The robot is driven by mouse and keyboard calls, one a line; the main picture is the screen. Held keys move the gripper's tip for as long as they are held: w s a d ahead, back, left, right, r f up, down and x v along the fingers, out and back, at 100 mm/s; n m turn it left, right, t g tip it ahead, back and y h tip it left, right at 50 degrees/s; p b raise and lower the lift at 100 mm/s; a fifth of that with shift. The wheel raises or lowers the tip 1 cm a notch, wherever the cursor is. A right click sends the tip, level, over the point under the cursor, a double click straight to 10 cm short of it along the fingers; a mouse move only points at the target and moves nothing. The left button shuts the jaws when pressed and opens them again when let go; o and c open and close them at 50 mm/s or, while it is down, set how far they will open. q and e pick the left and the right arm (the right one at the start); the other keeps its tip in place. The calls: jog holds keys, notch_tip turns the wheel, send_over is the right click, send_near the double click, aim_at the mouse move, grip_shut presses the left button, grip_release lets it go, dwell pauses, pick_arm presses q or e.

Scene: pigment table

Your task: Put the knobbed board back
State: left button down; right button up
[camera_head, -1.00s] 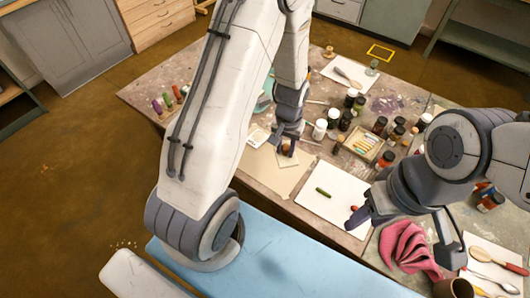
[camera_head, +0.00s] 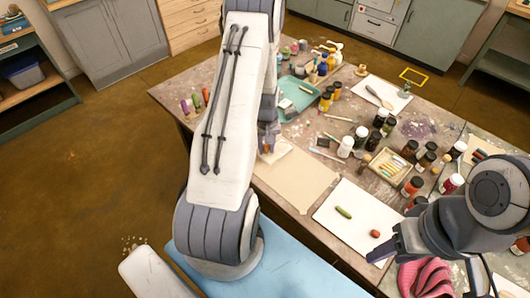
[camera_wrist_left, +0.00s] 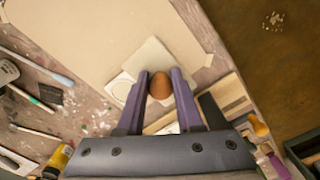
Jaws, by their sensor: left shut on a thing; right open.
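My left gripper (camera_wrist_left: 160,84) is shut on the round orange-brown knob (camera_wrist_left: 160,86) of the knobbed board. In the wrist view a pale flat board (camera_wrist_left: 150,62) shows just beyond the knob, partly over a white piece with a ring mark (camera_wrist_left: 121,87). My fingers hide part of both, and I cannot tell whether the board touches what lies under it. In the head view my left gripper (camera_head: 267,146) is at the table's left side, by a pale square (camera_head: 275,160). My right gripper (camera_head: 420,268) is open and empty near the front right.
A beige sheet (camera_head: 297,182) lies in front of the left gripper. A white sheet (camera_head: 343,228) holds a green and a red piece. Brushes, a teal tray (camera_head: 302,92), several jars and a small tray of sticks (camera_head: 389,166) stand nearby. A pink cloth (camera_head: 428,280) lies under my right gripper.

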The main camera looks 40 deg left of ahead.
aim_at(265, 154)
pick_arm(q)
jog(key=shift+a+f, duration=0.2)
jog(key=shift+a, duration=0.05)
jog(key=shift+f, duration=0.3)
notch_tip(265, 154, down, 3)
jog(key=shift+f+p, duration=0.1)
jog(key=shift+p, duration=0.55)
jog(key=shift+f, duration=0.15)
jog(key=shift+f, duration=0.2)
jog(key=c, duration=0.6)
grip_release()
jog(key=shift+o, duration=0.2)
jog(key=shift+r, duration=0.15)
